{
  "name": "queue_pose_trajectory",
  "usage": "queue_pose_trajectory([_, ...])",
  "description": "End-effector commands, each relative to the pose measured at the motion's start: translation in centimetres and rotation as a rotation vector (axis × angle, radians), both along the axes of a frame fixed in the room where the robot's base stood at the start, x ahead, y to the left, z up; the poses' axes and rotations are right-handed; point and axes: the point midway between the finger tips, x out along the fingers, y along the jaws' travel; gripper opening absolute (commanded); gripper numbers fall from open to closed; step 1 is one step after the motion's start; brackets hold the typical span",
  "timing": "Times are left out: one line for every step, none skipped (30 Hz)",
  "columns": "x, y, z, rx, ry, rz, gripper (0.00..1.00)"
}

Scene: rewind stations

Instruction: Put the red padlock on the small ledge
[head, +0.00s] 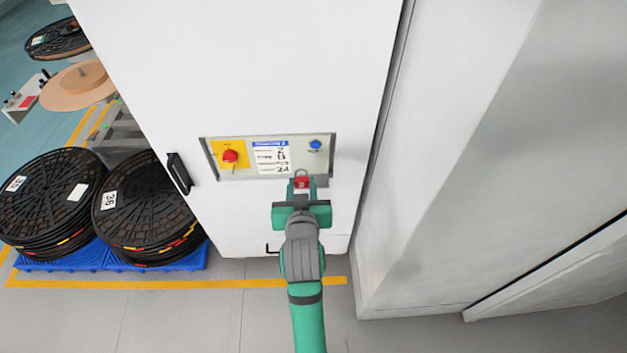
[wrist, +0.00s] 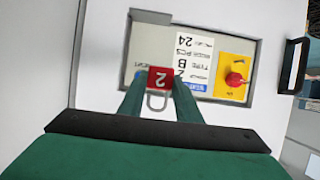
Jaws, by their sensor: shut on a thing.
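The red padlock (head: 302,182) is held between the fingertips of my gripper (head: 302,188), in front of the white cabinet and near the panel's lower edge. The small ledge seems to be the grey strip (head: 322,181) under the panel's right part, partly hidden by my gripper. In the wrist view, which is upside down, the ledge (wrist: 150,17) shows at the panel's upper edge. The padlock appears apart from it.
The control panel (head: 211,158) on the cabinet (head: 270,70) carries a red knob (head: 230,156), a label (head: 270,157) and a blue button (head: 315,144). A black door handle (head: 179,173) juts out at left. Black reels (head: 45,200) on blue pallets (head: 70,262) stand left.

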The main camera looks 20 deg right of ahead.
Motion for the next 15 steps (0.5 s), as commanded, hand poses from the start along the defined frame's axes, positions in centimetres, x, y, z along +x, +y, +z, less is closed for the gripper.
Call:
queue_pose_trajectory([1.0,-0.7,-0.5,0.0,0.001,-0.002,0.04])
queue_pose_trajectory([1.5,-1.1,-0.8,0.001,0.001,-0.001,0.04])
queue_pose_trajectory([2.2,-1.5,-1.2,0.0,0.001,0.0,0.04])
queue_pose_trajectory([2.7,-1.9,-1.5,0.0,0.0,0.0,0.04])
queue_pose_trajectory([3.3,-2.2,-1.8,0.0,0.001,0.0,0.04])
queue_pose_trajectory([4.0,-2.7,-2.1,0.001,0.0,0.001,0.04])
queue_pose_trajectory([4.5,-3.1,-2.4,0.001,0.0,0.001,0.04])
queue_pose_trajectory([5.0,-3.5,-2.7,0.001,0.002,0.001,0.04])
queue_pose_trajectory([5.7,-3.9,-3.1,-0.001,0.0,0.001,0.04])
queue_pose_trajectory([6.0,-4.1,-3.8,0.001,0.003,0.002,0.04])
queue_pose_trajectory([6.3,-4.3,-4.4,0.001,0.003,0.002,0.04])
queue_pose_trajectory([6.7,-4.7,-5.1,0.002,0.004,0.002,0.04])
queue_pose_trajectory([7.1,-4.9,-5.6,0.001,0.002,0.002,0.04])
queue_pose_trajectory([7.4,-5.1,-6.0,0.002,0.003,0.002,0.04])
queue_pose_trajectory([7.8,-5.4,-6.6,0.0,0.002,0.001,0.04])
